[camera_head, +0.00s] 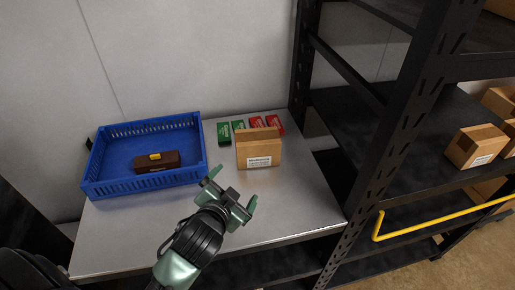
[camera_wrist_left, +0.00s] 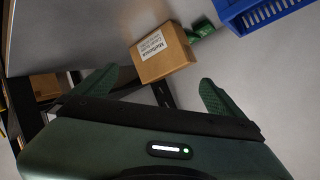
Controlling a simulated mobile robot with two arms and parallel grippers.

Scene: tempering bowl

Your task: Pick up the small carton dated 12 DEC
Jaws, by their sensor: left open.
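Small green cartons (camera_head: 224,134) and small red cartons (camera_head: 273,124) stand at the back of the metal table, behind a cardboard box (camera_head: 258,153). Their dates are too small to read, so I cannot tell which is dated 12 DEC. The box partly hides the red cartons. Green cartons (camera_wrist_left: 200,30) also show past the box in the left wrist view. My left gripper (camera_head: 233,188) is open and empty, in front of the cardboard box and apart from the cartons. The box (camera_wrist_left: 163,54) shows beyond its fingers in the left wrist view. My right gripper is not in view.
A blue crate (camera_head: 142,184) stands on the left of the table, with a dark brown box (camera_head: 158,166) and a small yellow item in it. A black shelf rack (camera_head: 385,130) rises at the right, with cardboard boxes (camera_head: 475,146) and a yellow rail (camera_head: 440,218). The table's front right is clear.

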